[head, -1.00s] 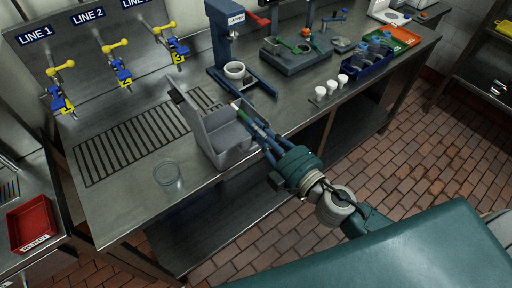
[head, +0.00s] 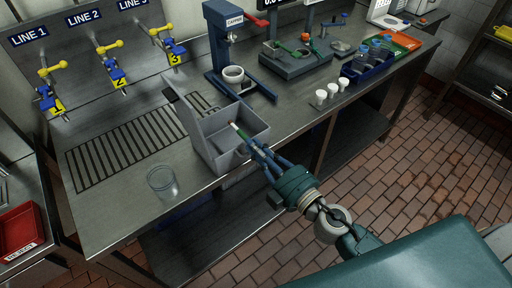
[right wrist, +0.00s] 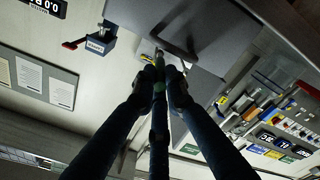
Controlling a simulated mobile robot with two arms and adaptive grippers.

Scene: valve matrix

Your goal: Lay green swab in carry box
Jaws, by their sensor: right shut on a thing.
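The grey carry box (head: 203,147), open at the top with a tall back panel, stands on the steel bench near its front edge. My right gripper (head: 255,147) is at the box's front right side, shut on the green swab (head: 242,134). The swab's pale tip points up and left over the box's opening. I cannot tell whether it touches the box. In the right wrist view, the swab (right wrist: 159,86) is between the fingertips of the right gripper (right wrist: 161,76), with grey box walls beyond. My left gripper is not in view.
A clear glass (head: 162,182) stands left of the box. The blue capper stand (head: 222,52) is behind it. Three white cups (head: 332,92) and a blue bottle rack (head: 368,70) are to the right. A slotted drain (head: 120,152) lies at left.

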